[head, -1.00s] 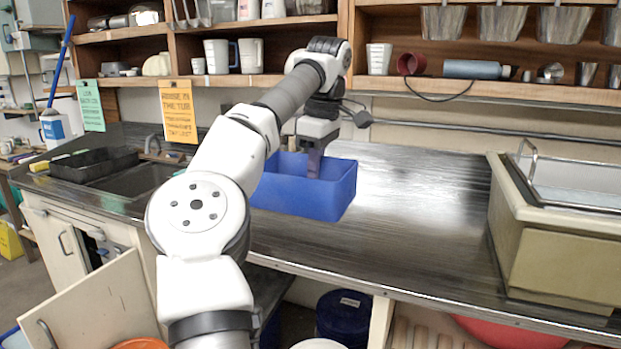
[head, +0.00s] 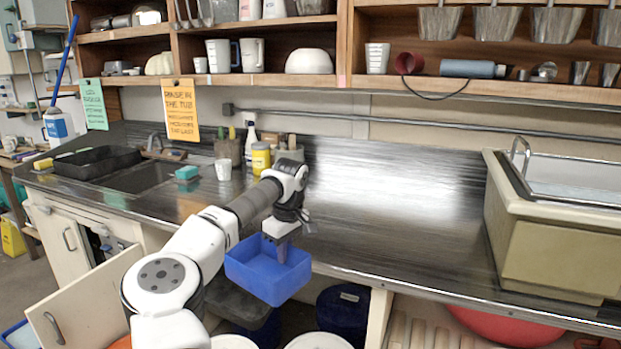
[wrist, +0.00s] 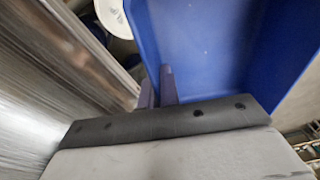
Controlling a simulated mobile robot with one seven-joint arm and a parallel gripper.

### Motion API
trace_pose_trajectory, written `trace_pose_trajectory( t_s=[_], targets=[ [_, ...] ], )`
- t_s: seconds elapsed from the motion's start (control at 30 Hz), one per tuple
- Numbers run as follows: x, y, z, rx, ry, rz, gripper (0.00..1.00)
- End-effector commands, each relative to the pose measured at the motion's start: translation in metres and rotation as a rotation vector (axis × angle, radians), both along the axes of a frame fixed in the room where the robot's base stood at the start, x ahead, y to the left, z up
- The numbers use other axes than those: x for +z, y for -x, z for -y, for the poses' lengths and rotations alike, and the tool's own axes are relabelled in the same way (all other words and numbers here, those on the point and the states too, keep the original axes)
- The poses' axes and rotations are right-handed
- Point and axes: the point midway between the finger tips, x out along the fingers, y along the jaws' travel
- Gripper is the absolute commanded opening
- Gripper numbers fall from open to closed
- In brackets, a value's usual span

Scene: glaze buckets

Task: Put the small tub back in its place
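The small tub (head: 258,285) is a blue, open, rectangular box. In the head view it hangs at the counter's front edge, in front of the open space below, slightly tilted. My gripper (head: 282,252) reaches down to it and is shut on one of its walls. In the wrist view the tub (wrist: 215,45) fills the upper right, and my two fingers (wrist: 158,88) pinch the wall, one on each side. The tub looks empty where I can see inside.
Below the counter (head: 400,225) are a dark blue bucket (head: 343,312), white lids (head: 318,341) and a red basin (head: 505,327). An open cabinet door (head: 85,300) juts out at left. A beige sink unit (head: 550,240) stands at right. The counter's middle is clear.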

Motion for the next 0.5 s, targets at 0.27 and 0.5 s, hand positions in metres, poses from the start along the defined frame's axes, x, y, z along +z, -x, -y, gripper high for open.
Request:
trace_pose_trajectory(
  t_s=[0.27, 0.5],
  targets=[
    [-0.169, 0.013, -0.017, -0.283, 0.006, -0.007, 0.0],
    [-0.303, 0.057, 0.004, -0.578, 0.009, -0.004, 0.0]
  ],
)
